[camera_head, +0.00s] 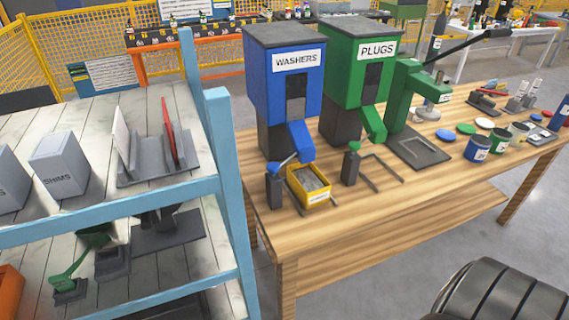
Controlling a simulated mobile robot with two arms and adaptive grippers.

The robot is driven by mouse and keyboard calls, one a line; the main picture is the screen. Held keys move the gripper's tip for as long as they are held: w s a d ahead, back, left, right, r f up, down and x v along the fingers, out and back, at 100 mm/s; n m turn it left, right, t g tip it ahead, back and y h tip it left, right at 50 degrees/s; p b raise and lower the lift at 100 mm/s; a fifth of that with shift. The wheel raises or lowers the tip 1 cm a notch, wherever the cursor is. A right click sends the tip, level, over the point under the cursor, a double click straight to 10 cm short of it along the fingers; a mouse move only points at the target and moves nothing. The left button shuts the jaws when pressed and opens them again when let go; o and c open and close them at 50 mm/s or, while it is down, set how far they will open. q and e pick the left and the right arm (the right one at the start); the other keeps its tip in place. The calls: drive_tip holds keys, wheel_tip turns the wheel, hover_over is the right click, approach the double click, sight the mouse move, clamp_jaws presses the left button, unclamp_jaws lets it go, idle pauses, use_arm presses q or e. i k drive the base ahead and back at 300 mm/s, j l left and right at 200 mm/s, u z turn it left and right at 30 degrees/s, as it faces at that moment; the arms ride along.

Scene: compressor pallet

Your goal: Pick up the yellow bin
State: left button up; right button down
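The yellow bin (318,199) stands on the wooden table, below the chute of the blue washers dispenser (284,75). It is open at the top and holds small grey parts, with a white label on its front. Dark rails lie at its sides. No gripper fingers show in the view. A dark ribbed part at the lower right edge may be mine, but I cannot tell.
A green plugs dispenser (358,65) and a green lever press (405,100) stand to the right on the wooden table (390,210). Blue-framed shelves (222,160) rise close at the left. Several small cans and lids lie at the table's right. The table's front strip is clear.

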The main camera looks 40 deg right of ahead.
sight(308, 185)
drive_tip(key=z, duration=1.3)
